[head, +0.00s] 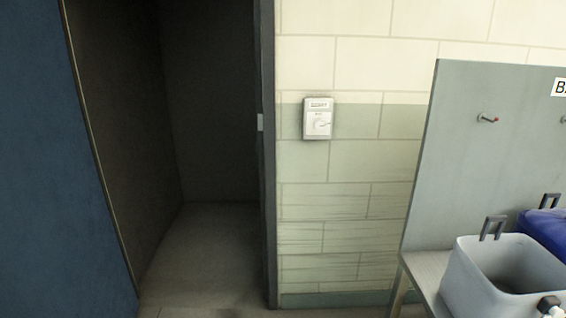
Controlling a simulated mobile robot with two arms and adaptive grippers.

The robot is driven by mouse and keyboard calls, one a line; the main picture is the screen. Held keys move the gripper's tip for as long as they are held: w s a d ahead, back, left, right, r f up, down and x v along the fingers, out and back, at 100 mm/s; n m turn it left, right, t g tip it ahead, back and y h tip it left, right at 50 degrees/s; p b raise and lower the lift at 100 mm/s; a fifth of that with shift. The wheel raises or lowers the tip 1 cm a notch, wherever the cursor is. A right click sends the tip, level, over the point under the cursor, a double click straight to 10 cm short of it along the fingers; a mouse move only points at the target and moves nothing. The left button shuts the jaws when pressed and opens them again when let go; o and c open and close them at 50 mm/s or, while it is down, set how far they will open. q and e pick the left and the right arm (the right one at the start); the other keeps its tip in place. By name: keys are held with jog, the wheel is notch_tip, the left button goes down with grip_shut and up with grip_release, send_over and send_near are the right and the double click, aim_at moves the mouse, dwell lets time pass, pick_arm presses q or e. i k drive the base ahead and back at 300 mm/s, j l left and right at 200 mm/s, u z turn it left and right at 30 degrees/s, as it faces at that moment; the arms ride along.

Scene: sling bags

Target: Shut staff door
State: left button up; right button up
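The blue door (60,170) fills the left side of the head view and stands open. Its edge runs down along the left of the dark doorway (200,110). No handle shows on the visible part of the door. My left gripper is not in view. A small black and white part at the bottom right corner may belong to my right arm. I cannot tell whether its fingers are open or shut.
A grey panel with hooks (455,150) stands farther right. An open grey bin (475,280) and a blue container (548,228) stand by it. The floor in the doorway (205,245) looks clear.

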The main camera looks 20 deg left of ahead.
aim_at(61, 256)
jog(key=k+j+u, duration=0.2)
jog(key=j, duration=0.75)
jog(key=k+j+u, duration=0.15)
jog(key=j, duration=0.85)
jog(key=j+u, duration=0.2)
jog(key=j, duration=1.2)
jog(key=i+j+u, duration=0.1)
jog(key=j, duration=0.35)
jog(key=i+j, duration=0.1)
jog(key=j, duration=0.35)
